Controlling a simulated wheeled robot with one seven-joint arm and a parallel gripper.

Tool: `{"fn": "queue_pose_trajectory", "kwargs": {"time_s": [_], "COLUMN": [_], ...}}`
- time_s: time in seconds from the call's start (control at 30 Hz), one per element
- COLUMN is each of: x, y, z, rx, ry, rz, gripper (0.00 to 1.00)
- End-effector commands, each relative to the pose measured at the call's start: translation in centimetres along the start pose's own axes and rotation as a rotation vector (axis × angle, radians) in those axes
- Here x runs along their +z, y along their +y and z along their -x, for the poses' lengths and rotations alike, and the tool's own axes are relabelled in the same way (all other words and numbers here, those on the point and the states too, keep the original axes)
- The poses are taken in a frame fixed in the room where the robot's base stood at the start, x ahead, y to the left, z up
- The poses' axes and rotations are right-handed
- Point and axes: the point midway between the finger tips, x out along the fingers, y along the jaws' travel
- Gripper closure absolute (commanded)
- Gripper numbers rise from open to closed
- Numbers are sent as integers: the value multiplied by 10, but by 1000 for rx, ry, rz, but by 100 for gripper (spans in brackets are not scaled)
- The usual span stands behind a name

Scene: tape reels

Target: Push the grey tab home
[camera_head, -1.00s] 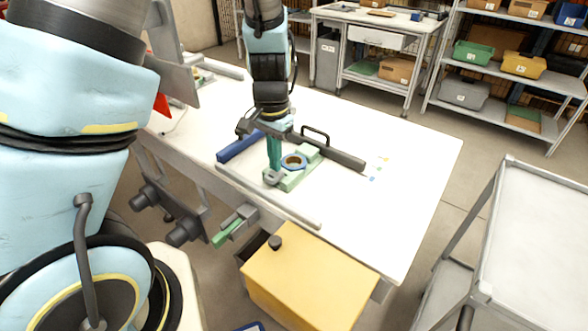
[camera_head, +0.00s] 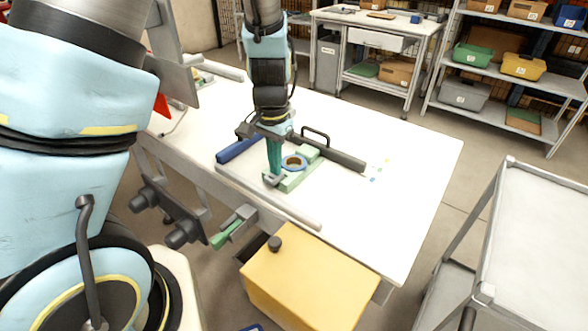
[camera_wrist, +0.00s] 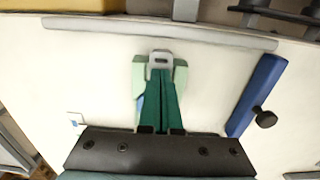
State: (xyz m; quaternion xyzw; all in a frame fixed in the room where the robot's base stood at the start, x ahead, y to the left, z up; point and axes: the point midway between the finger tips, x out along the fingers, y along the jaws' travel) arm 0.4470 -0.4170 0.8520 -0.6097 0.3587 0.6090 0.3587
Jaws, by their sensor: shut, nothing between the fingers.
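The grey tab (camera_head: 270,181) sits at the near end of a pale green fixture (camera_head: 296,181) on the white table. It also shows in the wrist view (camera_wrist: 161,56), as a grey piece with a slot, between the pale green side walls. My gripper (camera_head: 276,173) points down with its teal fingers shut and empty. In the wrist view the fingertips (camera_wrist: 161,76) are right at the tab and overlap it; I cannot tell whether they touch. A reel with a blue rim (camera_head: 293,162) sits on the fixture, mostly hidden by the fingers in the wrist view.
A blue bar (camera_head: 238,147) lies left of the fixture. A dark grey bar (camera_head: 346,160) and a black handle (camera_head: 316,131) are behind and right. A grey rail (camera_head: 290,210) runs along the table's near edge. A yellow box (camera_head: 310,280) stands in front.

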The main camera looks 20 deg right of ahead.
Motion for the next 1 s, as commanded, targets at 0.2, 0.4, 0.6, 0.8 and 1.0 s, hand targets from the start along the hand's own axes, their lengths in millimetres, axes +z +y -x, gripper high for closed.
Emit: {"fn": "queue_pose_trajectory", "kwargs": {"time_s": [0.2,0.4,0.6,0.8,1.0], "x": [0,0,0,0,0], "y": [0,0,0,0,0], "z": [-1,3,22,42,60], "rx": [0,0,1,1,1], "ry": [-1,-1,0,0,-1], "rz": [0,0,0,0,0], "gripper": [100,100,100,100,100]}}
